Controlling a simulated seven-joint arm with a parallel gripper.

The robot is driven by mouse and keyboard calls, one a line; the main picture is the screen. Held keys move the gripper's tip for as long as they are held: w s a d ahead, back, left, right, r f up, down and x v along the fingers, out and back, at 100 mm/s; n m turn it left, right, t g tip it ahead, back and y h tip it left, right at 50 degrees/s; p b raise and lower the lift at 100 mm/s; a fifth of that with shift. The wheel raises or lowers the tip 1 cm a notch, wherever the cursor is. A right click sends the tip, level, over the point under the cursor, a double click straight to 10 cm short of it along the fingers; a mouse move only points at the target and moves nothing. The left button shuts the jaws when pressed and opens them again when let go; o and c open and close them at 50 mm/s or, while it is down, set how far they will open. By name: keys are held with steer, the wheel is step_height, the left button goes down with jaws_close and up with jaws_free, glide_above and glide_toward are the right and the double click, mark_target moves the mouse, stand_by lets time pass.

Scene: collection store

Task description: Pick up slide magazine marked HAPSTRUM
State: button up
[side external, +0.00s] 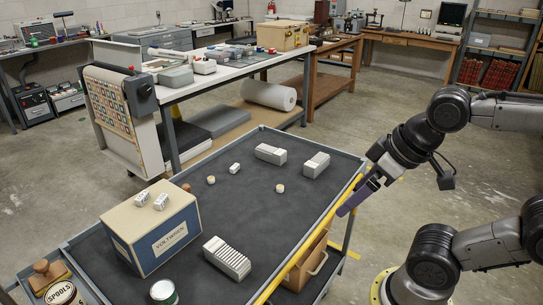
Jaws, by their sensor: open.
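Several pale, ribbed blocks that look like slide magazines lie on the dark top of the grey cart. One pale block (271,153) lies at the far side, and another pale block (315,165) lies right of it. A larger pale block (227,258) with clear ridges lies near the front, beside a box. I cannot read HAPSTRUM on any of them, so I cannot tell which is the marked one. My gripper (350,203), with purple fingers, is open at the cart's right edge by the yellow rail, apart from all the blocks.
The cream and blue box (152,235) stands at the left with two small white pieces (151,199) on top. Small round pieces (280,188) and a small white block (234,168) lie around the middle. A tin (164,292) and a SPOOLS tin (65,294) stand in front. The cart's centre is clear.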

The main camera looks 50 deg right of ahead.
stand_by(0.4)
steer(key=shift+c, duration=0.6)
